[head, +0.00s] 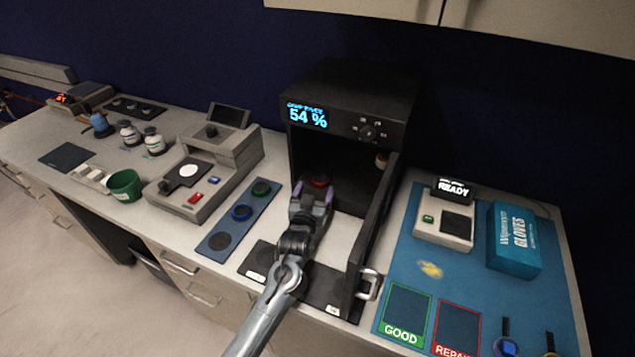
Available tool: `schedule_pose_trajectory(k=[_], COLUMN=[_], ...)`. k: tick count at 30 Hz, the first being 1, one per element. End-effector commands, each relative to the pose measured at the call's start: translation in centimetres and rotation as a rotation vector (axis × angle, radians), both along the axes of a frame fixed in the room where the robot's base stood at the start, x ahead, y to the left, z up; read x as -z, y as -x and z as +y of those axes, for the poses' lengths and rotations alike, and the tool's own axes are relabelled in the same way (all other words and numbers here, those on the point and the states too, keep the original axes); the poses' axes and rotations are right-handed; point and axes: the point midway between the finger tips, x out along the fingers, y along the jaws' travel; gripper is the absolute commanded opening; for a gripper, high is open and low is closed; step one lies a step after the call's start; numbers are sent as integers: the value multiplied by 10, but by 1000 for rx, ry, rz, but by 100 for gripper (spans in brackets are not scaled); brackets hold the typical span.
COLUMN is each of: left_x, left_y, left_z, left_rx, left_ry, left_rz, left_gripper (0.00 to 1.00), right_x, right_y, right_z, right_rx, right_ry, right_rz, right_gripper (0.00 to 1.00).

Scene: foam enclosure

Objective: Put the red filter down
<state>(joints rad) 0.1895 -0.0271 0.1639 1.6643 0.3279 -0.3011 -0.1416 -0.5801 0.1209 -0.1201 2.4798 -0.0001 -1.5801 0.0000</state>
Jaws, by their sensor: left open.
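The red filter (320,182) is inside the black cabinet (345,85), at the fingertips of my left gripper (316,190). The gripper reaches in through the open front, and its fingers are open on either side of the filter. The fingers hide part of the filter. I cannot tell whether it rests on the cabinet's pale floor. My right gripper is not in view.
The cabinet door (372,230) stands open to the right of my arm. A glove box (514,240) stands on the blue mat (400,265).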

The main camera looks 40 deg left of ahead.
Motion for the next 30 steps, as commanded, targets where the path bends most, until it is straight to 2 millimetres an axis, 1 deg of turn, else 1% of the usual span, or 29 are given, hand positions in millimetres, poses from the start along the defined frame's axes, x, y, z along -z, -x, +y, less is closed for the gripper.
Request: schedule_pose_trajectory(k=[1,6,22,26,30], left_x=[-1,-3,-7,-19,-40], left_y=[6,15,16,16,16], left_z=[-3,-8,-9,-9,-9], left_rx=[0,0,1,1,1], left_ry=[1,0,0,-1,-1], left_rz=[0,-4,-5,-6,-6], left_gripper=[83,83,83,83,83], right_x=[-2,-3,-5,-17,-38], right_y=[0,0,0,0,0], right_z=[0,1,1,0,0], right_rx=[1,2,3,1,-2], right_ry=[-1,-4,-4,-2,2], right_rz=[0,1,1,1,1], right_gripper=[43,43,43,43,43])
